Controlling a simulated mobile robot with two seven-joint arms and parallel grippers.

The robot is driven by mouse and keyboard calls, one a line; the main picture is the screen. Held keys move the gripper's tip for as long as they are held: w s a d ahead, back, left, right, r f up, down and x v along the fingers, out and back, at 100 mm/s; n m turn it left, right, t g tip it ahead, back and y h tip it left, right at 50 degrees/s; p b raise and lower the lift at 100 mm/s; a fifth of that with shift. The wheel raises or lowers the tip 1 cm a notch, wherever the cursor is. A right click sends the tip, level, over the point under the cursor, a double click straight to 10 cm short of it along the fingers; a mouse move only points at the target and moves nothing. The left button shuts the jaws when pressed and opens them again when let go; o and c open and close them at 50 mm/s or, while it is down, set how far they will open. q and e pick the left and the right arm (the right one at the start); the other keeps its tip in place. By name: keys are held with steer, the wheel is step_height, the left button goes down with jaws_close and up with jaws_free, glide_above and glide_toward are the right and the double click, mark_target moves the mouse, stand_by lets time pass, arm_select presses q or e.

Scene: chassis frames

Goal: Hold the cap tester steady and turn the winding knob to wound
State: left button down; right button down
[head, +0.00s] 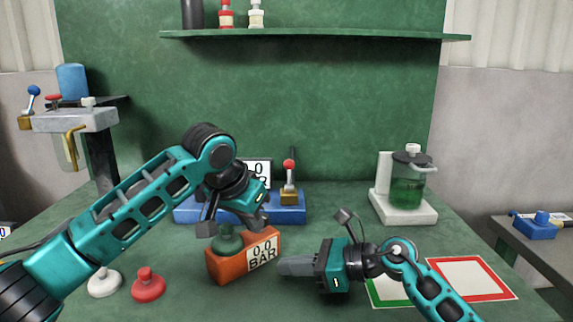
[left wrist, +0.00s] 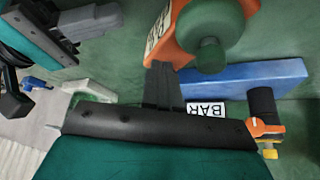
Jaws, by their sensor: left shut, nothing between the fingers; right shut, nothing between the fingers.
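The cap tester is an orange block (head: 215,265) with a white 0.0 BAR display (head: 262,253) and a dark green round knob (head: 229,240) on top. The knob (left wrist: 208,48) and orange body (left wrist: 172,42) also show in the left wrist view. No mark for the knob's setting is readable. My left gripper (head: 258,221) is shut and empty, above the tester beside the knob; its fingers (left wrist: 162,75) appear close to the orange body, but contact cannot be told. My right gripper (head: 284,266) is shut and empty, pointing left just right of the tester. It also shows in the left wrist view (left wrist: 108,16).
A blue base (head: 290,214) with a second BAR display (head: 257,170) and a red-knobbed lever (head: 289,180) stands behind. White (head: 104,284) and red (head: 148,287) caps lie left. A green-filled jar (head: 408,190) stands back right. Green- and red-bordered mats (head: 470,277) lie right.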

arm_select(q)
steer(key=shift+w+a, duration=0.35)
steer(key=shift+a, duration=0.25)
stand_by(0.3)
steer(key=shift+a, duration=0.1)
steer(key=shift+s+a, duration=0.15)
steer(key=shift+s, duration=0.1)
step_height(320, 180, up, 6)
stand_by(0.5)
steer(key=shift+s+d+f, duration=0.1)
steer(key=shift+d+f, duration=0.2)
steer(key=shift+f, duration=0.7)
steer(key=shift+w+d+f, duration=0.1)
steer(key=shift+d+f, duration=0.25)
steer(key=shift+f, duration=0.65)
steer(key=shift+s+d+f, duration=0.1)
steer(key=shift+d+f, duration=0.2)
steer(key=shift+f, duration=0.7)
steer(key=shift+w, duration=0.6)
steer(key=shift+w+a, duration=0.4)
steer(key=shift+a, duration=0.25)
